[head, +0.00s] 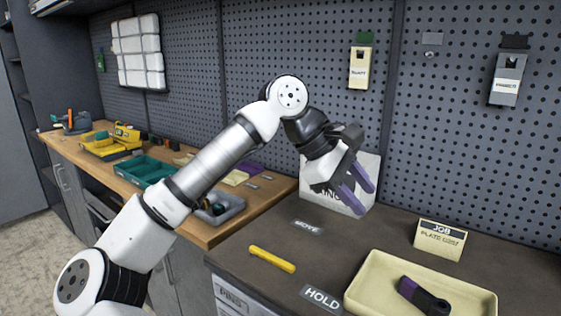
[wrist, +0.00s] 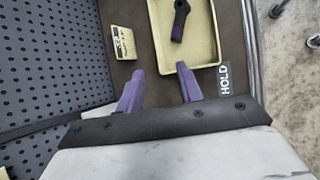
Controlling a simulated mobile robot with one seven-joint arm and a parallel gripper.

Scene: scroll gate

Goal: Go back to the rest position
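My gripper (head: 357,188) has two purple fingers and hangs in the air above the dark worktop, in front of a white sign board (head: 322,200) that it partly covers. In the wrist view the fingers of my gripper (wrist: 159,92) stand well apart with nothing between them. My arm reaches up from the lower left and bends down at the elbow.
A cream tray (head: 365,283) holding a dark and purple tool (head: 424,296) is at the lower right. A yellow bar (head: 272,260) lies near the HOLD label (head: 322,298). A JOB card (head: 439,239) stands behind the tray. The pegboard (head: 450,130) rises behind.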

